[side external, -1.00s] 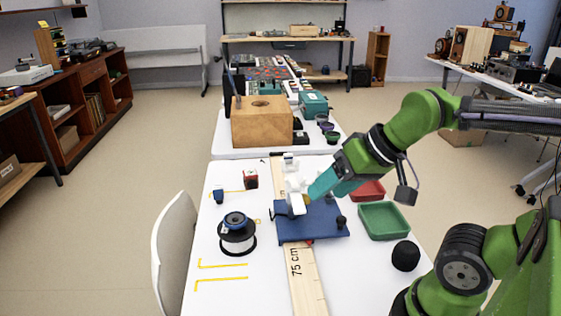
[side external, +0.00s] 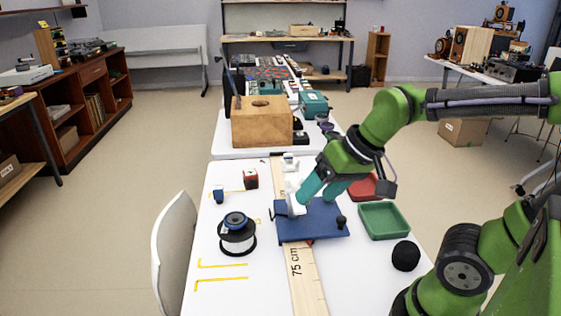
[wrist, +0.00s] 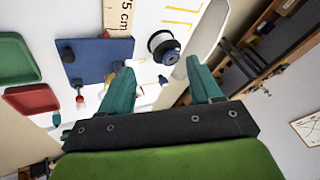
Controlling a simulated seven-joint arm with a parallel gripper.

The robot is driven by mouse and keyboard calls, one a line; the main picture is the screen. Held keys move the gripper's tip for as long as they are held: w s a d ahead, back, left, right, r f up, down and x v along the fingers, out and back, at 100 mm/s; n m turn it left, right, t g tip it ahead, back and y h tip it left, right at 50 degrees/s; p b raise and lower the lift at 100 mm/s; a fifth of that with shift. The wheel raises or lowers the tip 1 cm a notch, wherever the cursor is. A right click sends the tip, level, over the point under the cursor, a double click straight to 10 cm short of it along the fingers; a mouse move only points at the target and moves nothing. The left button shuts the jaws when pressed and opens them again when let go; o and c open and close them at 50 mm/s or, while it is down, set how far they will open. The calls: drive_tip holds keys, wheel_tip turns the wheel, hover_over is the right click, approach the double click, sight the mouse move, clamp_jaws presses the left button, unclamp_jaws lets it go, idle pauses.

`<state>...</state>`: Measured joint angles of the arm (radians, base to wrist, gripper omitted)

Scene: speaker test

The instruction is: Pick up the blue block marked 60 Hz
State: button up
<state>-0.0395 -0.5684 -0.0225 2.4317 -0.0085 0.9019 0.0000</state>
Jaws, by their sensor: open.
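A small blue block (side external: 218,195) lies on the white table, left of a red block (side external: 251,179) and beyond the spool. Its marking is too small to read. A small dark-blue shape between my fingers in the wrist view (wrist: 163,79) looks like this block. My gripper (side external: 313,198) has teal fingers, pointing down over the blue board (side external: 318,228), to the right of the blue block and well apart from it. The wrist view shows the fingers (wrist: 160,67) spread, with nothing held.
A wire spool (side external: 237,238) stands nearer on the left. A white fitting (side external: 293,202) is by the blue board, close to my fingers. Green (side external: 384,221) and red trays (side external: 363,190) and a black ball (side external: 405,256) are on the right.

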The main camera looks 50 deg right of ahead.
drive_tip(key=w+d+f+g+h, duration=0.1)
drive_tip(key=w+g, duration=0.1)
drive_tip(key=w, duration=1.2)
drive_tip(key=m+h, duration=0.4)
approach(217, 188)
drive_tip(key=x, duration=0.6)
drive_tip(key=shift+d, duration=0.2)
drive_tip(key=shift+x, duration=3.05)
drive_tip(key=shift+a, duration=0.1)
drive_tip(key=c, duration=1)
